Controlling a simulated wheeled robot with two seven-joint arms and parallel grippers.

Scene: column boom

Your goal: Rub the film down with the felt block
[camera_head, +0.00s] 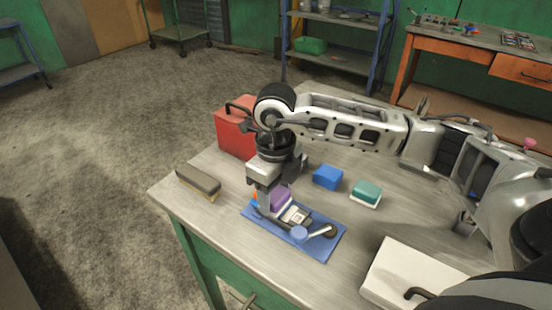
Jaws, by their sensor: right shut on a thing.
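My right gripper (268,208) points down over the left end of a blue mat (327,249) on the workbench. It is shut on a purple block (281,197), which I take to be the felt block; the fingers hide part of it. The block is low over the mat, but I cannot tell whether it touches anything. A small pale grey device (295,214) lies on the mat beside the block. The film itself is too small to make out. My left gripper is not in view.
A blue block (327,178) and a teal-and-white block (367,191) lie behind the mat. A brush (199,182) lies at the left edge and a red box (234,132) stands at the back. A white case (408,272) sits at the front right.

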